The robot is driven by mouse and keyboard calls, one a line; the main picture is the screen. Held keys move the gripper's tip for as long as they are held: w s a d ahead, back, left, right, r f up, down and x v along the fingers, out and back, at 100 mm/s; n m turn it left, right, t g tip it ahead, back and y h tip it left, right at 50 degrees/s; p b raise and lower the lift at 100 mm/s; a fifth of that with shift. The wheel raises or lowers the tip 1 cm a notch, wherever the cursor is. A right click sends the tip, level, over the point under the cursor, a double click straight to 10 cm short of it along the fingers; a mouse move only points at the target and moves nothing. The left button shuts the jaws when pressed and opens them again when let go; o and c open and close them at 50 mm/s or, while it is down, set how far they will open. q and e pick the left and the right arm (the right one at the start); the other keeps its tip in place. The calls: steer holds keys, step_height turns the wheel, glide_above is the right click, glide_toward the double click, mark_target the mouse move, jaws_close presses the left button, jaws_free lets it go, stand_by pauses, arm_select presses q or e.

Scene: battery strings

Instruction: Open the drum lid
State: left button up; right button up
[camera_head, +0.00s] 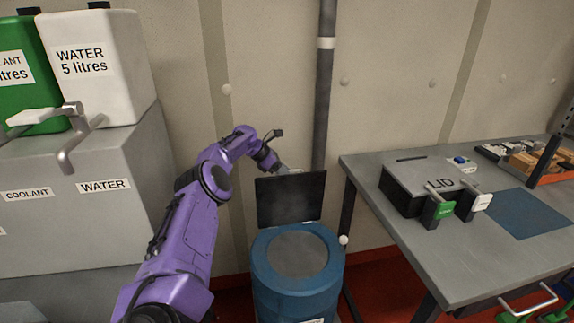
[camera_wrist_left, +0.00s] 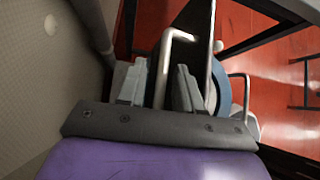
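The blue drum (camera_head: 297,293) stands on the floor between the grey block and the table. Its dark square lid (camera_head: 291,199) stands roughly upright at the back of the drum, so the round grey top (camera_head: 298,254) shows. My left gripper (camera_head: 285,171) is at the lid's upper edge, partly hidden behind it. In the left wrist view, my left gripper's two fingers (camera_wrist_left: 165,88) are apart, with a bent metal handle (camera_wrist_left: 163,62) between them and visible gaps on both sides. The drum's blue rim (camera_wrist_left: 223,88) shows beyond. My right gripper is not in view.
The table (camera_head: 430,262) at the right carries a dark box marked LID (camera_head: 405,203), a blue mat (camera_head: 527,213) and an orange tray (camera_head: 545,172). A vertical pipe (camera_head: 324,100) runs up the wall behind the drum. White (camera_head: 97,85) and green containers stand at left.

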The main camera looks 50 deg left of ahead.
arm_select(q)
steer(key=shift+s+a+r, duration=0.1)
steer(key=shift+a+r, duration=0.05)
steer(key=shift+r, duration=0.15)
steer(key=v, duration=0.9)
steer(key=shift+s+a+r, duration=0.2)
steer(key=shift+s+r, duration=0.05)
steer(key=shift+s, duration=0.05)
steer(key=shift+d, duration=0.1)
